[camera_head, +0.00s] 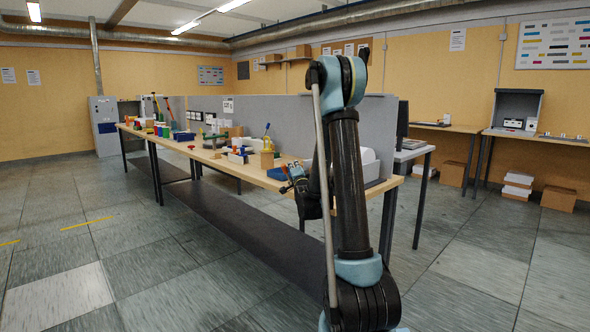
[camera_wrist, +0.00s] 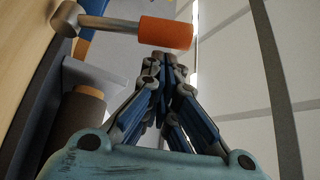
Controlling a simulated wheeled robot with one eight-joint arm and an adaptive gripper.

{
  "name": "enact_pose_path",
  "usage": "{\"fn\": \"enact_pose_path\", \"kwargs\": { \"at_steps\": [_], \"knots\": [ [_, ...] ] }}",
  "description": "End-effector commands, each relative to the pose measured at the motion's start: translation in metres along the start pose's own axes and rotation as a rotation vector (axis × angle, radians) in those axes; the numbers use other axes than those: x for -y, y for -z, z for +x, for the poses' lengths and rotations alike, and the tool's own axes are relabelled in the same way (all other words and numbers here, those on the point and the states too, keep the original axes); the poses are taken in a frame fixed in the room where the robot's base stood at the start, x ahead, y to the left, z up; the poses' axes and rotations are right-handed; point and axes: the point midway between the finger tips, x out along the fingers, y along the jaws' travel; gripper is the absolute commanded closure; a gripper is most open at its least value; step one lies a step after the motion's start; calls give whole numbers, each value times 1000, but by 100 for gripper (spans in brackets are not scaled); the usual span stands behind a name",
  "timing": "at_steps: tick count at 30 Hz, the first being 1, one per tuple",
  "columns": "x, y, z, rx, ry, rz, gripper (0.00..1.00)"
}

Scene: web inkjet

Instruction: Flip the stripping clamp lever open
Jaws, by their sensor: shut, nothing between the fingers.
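In the wrist view the lever has an orange grip (camera_wrist: 166,33) on a metal rod (camera_wrist: 108,23). In the head view my arm stands in front of the near end of the long workbench (camera_head: 268,181) and hides part of the clamp area. A small orange-red bit shows beside my gripper there.
A brown cylinder (camera_wrist: 75,120) stands left of my gripper in the wrist view. A grey partition (camera_head: 290,115) runs behind. The floor on the left is open.

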Motion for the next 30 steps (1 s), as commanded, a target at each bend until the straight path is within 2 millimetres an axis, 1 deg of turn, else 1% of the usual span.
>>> {"fn": "enact_pose_path", "kwargs": {
  "at_steps": [4, 10, 30],
  "knots": [
    [0, -3, -2, -2, 39, -62, 100],
    [1, -7, -4, -2, 70, -107, 100],
    [1, -9, -7, -2, 80, -122, 100]
  ]
}}
